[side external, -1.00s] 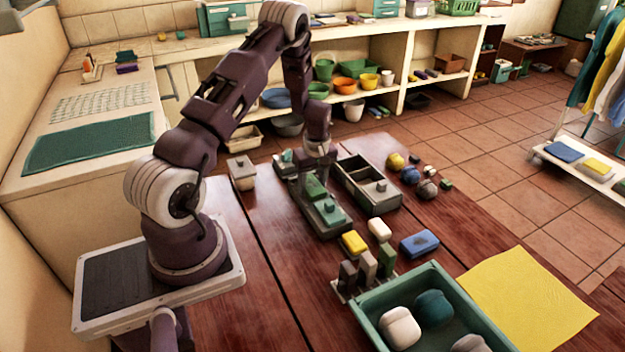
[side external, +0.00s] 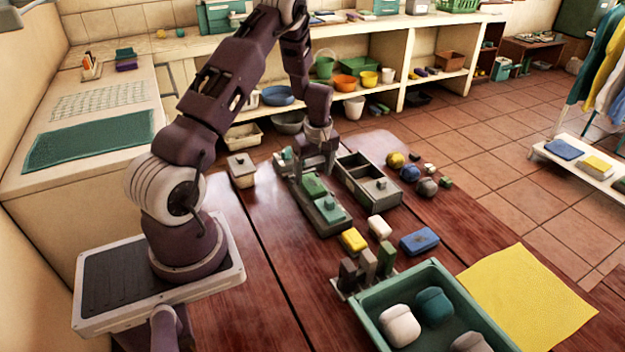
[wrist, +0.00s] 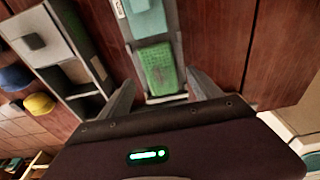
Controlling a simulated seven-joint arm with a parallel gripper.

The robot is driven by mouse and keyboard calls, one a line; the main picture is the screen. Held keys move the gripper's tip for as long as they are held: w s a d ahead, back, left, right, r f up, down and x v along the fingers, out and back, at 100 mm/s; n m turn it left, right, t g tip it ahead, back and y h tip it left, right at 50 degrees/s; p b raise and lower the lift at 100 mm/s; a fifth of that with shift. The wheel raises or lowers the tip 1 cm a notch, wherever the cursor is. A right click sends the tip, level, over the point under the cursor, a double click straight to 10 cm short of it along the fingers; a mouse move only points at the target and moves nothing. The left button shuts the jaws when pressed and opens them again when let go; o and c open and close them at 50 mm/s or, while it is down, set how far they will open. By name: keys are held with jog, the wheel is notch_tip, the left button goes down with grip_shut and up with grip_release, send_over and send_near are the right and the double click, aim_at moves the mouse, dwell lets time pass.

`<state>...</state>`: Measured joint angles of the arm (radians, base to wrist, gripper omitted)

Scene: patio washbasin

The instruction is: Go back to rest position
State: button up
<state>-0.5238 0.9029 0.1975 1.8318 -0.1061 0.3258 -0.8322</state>
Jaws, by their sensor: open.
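My gripper (side external: 316,172) is over the far part of a narrow grey tray (side external: 330,234) on the wooden table. The tray holds a green block (side external: 313,186) and a teal lidded piece with a knob (side external: 329,208). In the wrist view my gripper (wrist: 160,90) has its two fingers spread wide, one on each side of the tray's end. The green block (wrist: 158,68) shows between and beyond the fingers, with nothing held. I cannot tell the exact height of the fingertips above the tray.
A grey divided box (side external: 368,184) stands close to the right of the tray. A lidded pot (side external: 241,170) is to the left. Several balls, sponges (side external: 419,241), a rack of upright blocks (side external: 367,268), a green bin (side external: 372,319) and a yellow cloth (side external: 528,300) lie nearer or rightward.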

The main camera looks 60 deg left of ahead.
jog(key=d+r+m+t, duration=0.1)
jog(key=d+r+m, duration=0.2)
jog(key=d+r, duration=0.6)
jog(key=d+r+m+t, duration=0.25)
jog(key=d+r, duration=0.35)
jog(key=r, duration=0.6)
jog(key=s+d+r+m+h, duration=0.1)
jog(key=s+d+r+m, duration=0.5)
jog(key=s+d+r, duration=0.25)
jog(key=s+d+m+t, duration=0.2)
jog(key=s+d+m, duration=0.4)
jog(key=s, duration=0.6)
jog(key=shift+r+h, duration=0.2)
jog(key=shift+h, duration=0.2)
jog(key=shift+w+a+m, duration=0.1)
jog(key=shift+m, duration=0.15)
